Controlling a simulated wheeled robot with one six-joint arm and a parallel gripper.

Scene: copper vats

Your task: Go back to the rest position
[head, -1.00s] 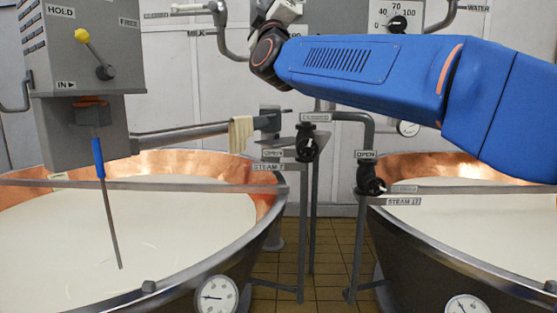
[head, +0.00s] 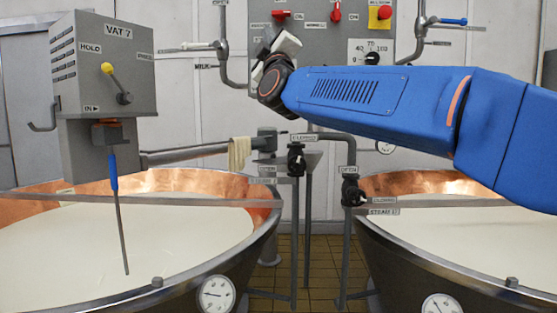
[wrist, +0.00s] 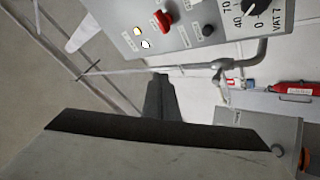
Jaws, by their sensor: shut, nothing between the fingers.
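My blue arm crosses the upper right of the head view. Its wrist ends in front of the grey control panel (head: 345,60), with a white part at the tip; the fingers are not clear there. In the wrist view my gripper (wrist: 160,88) shows as dark fingers close together, shut and empty. Beyond them are the panel (wrist: 185,22) with a red knob (wrist: 163,20) and a dial marked VAT 7 (wrist: 262,8).
Two copper vats of white liquid stand at left (head: 262,235) and right (head: 400,250), with a tiled floor gap (head: 318,260) between. A grey VAT 7 box (head: 105,65) hangs over the left vat. Valve pipes (head: 350,165) and a cloth (head: 239,154) on a bar stand between.

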